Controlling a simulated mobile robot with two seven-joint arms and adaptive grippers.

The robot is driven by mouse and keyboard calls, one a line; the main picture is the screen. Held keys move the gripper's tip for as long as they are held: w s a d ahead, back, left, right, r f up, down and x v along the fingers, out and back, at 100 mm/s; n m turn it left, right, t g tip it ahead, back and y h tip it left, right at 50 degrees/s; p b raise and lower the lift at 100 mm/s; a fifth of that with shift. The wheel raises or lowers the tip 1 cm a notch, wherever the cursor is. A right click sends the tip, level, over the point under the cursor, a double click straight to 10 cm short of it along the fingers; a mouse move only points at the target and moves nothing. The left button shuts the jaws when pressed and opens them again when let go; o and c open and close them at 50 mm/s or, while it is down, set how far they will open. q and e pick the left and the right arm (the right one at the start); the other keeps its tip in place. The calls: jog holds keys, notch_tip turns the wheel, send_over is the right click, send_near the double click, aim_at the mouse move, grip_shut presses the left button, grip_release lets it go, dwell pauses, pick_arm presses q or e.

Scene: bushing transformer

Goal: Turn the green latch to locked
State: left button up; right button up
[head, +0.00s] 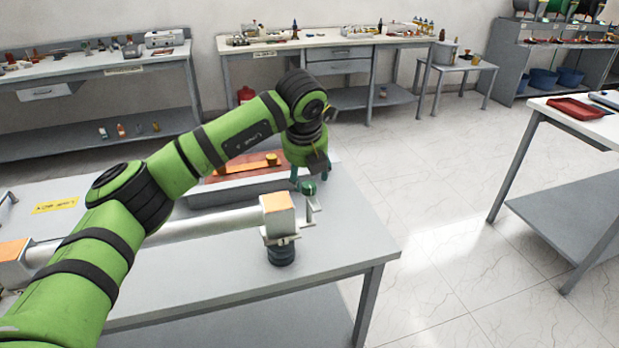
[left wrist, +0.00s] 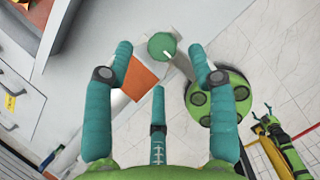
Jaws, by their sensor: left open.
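The green latch (head: 308,187) is a round green knob with a small white line, beside an orange-faced white block (head: 278,213) at the end of a thick white bar. In the left wrist view the knob (left wrist: 162,46) shows from above. My left gripper (head: 309,179) is at the latch in the head view. In the left wrist view its teal fingers (left wrist: 160,58) are spread open, with the knob between the two outer fingertips and the third finger below it. I see no clear contact. My right gripper does not show clearly in either view.
The grey table (head: 340,240) carries the bar and ends just right of the latch. An orange-brown panel in a grey tray (head: 225,190) lies behind the bar, partly hidden by my arm. Benches stand along the wall, and another table (head: 580,120) stands to the right across open floor.

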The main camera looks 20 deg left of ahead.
aim_at(309, 184)
pick_arm(q)
jog(key=p+x, duration=0.1)
jog(key=x, duration=0.2)
jog(key=shift+w+f, duration=0.25)
jog(key=shift+f, duration=0.3)
jog(key=c, duration=1.1)
jog(key=shift+o, duration=0.2)
